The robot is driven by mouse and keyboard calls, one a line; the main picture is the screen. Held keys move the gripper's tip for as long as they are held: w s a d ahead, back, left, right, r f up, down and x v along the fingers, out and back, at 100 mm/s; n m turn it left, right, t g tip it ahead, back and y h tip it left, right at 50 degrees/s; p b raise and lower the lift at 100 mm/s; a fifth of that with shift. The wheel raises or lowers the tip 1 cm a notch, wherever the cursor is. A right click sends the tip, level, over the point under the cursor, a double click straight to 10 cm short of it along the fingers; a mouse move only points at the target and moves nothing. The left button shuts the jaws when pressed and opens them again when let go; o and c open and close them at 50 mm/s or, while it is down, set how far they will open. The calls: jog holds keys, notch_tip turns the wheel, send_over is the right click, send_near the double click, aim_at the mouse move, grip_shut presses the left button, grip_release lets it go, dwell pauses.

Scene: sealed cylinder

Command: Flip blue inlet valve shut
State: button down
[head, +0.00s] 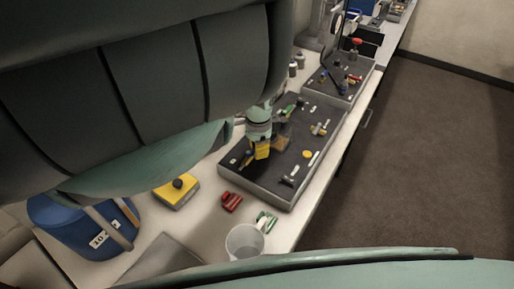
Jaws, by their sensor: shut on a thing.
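My gripper (252,157) is over the left part of a dark-lined grey tray (258,195) on the long pale bench. Yellow and dark parts show at its end, pointing down at the tray. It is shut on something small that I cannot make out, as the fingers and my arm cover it. I cannot pick out a blue inlet valve or the cylinder in the head view. Several small fittings lie in the tray to the right of the gripper, among them a round yellow piece (307,154).
A blue drum (75,232), a yellow box with a black knob (176,195), a red part (231,202) and a clear cup (244,243) stand in front of the tray. A second tray (345,97) is behind. Open floor (430,160) lies right.

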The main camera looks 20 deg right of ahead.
jog(key=m, duration=0.2)
jog(key=s+m, duration=0.1)
jog(key=m, duration=0.1)
jog(key=shift+a+m, duration=0.15)
jog(key=shift+m, duration=0.15)
jog(key=m, duration=0.1)
jog(key=s+m, duration=0.1)
jog(key=m, duration=0.1)
jog(key=m+p, duration=0.1)
jog(key=m, duration=0.1)
jog(key=shift+s+a, duration=0.15)
jog(key=shift+a, duration=0.25)
jog(key=shift+m, duration=0.3)
jog(key=c, duration=1)
grip_release()
jog(key=shift+o, duration=0.2)
